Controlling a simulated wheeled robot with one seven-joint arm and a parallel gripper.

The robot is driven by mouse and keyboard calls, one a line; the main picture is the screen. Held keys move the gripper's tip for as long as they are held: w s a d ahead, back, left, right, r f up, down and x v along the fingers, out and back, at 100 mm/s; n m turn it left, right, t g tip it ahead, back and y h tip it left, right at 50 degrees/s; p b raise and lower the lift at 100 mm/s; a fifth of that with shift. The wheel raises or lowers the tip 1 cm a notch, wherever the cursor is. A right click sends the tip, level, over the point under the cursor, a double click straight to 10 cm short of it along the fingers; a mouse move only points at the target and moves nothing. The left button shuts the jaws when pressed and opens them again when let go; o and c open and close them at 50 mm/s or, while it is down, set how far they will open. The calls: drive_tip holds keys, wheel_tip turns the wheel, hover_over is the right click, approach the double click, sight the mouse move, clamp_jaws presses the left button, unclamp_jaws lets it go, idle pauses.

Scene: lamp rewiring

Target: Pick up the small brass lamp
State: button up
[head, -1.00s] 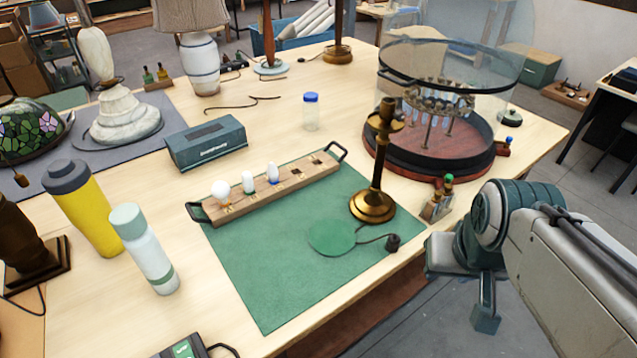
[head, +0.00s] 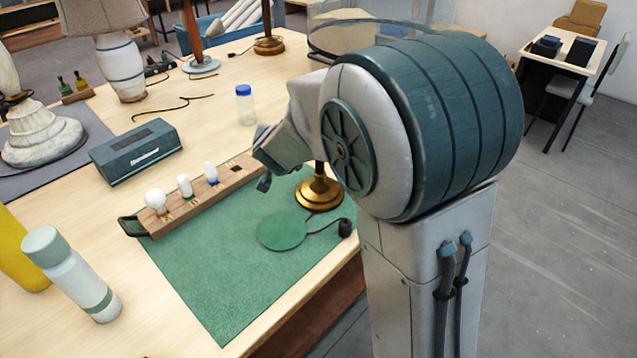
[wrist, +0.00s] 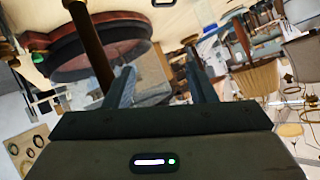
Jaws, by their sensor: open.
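The small brass lamp stands upright on the green mat (head: 235,290). In the head view only its round brass base (head: 320,193) and a short piece of stem show; my arm hides the rest. In the wrist view its dark brass stem (wrist: 92,45) runs down at the left, beside the left finger and not between the fingers. My gripper (wrist: 160,70) is open, with nothing visible held between its two fingers. In the head view my arm reaches over the mat, and the fingers are mostly hidden.
A wooden bulb rack (head: 196,200) lies left of the lamp. A green disc (head: 282,231) and a corded dark plug (head: 345,228) lie in front. A blue-capped jar (head: 245,105) stands behind. A dark red round base (wrist: 115,45) is near the stem in the wrist view.

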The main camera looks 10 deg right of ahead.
wheel_tip(320, 180, down, 6)
drive_tip(key=s+a+m+g+h+b, duration=0.2)
drive_tip(key=m+h, duration=0.3)
drive_tip(key=h, duration=0.8)
drive_tip(key=p+x, duration=0.2)
drive_tip(key=x, duration=1.1)
drive_tip(key=shift+s+d+r, duration=0.2)
drive_tip(key=shift+s+d, duration=0.05)
drive_tip(key=shift+d, duration=0.25)
clamp_jaws()
drive_tip(key=shift+r, duration=0.1)
